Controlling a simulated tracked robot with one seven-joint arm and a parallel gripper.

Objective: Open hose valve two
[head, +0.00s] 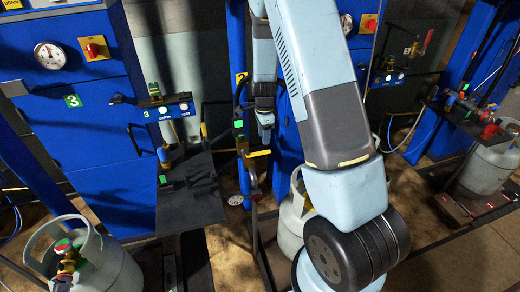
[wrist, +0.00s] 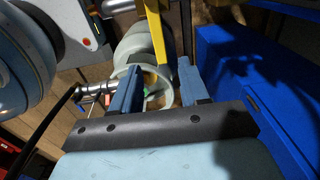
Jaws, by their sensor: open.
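Station two, marked by a yellow "2" tag (head: 240,78), is in the middle of the head view, partly hidden behind my arm. A small yellow lever (head: 258,153) there, probably hose valve two, points sideways just below my gripper (head: 265,128). In the wrist view a long yellow bar (wrist: 157,35), likely the same lever, comes down from the top edge towards the gap between the blue fingers. My gripper (wrist: 158,92) is open, with nothing held. I cannot tell whether the bar is between the fingers or beyond them. The valve body is not clear.
A grey gas cylinder (head: 291,218) stands below, partly hidden by my arm; its collar (wrist: 120,76) shows beyond the fingers. Station three, with a green tag (head: 73,100), a black shelf (head: 190,200) and a cylinder (head: 112,270), is left. Another cylinder (head: 485,170) stands right.

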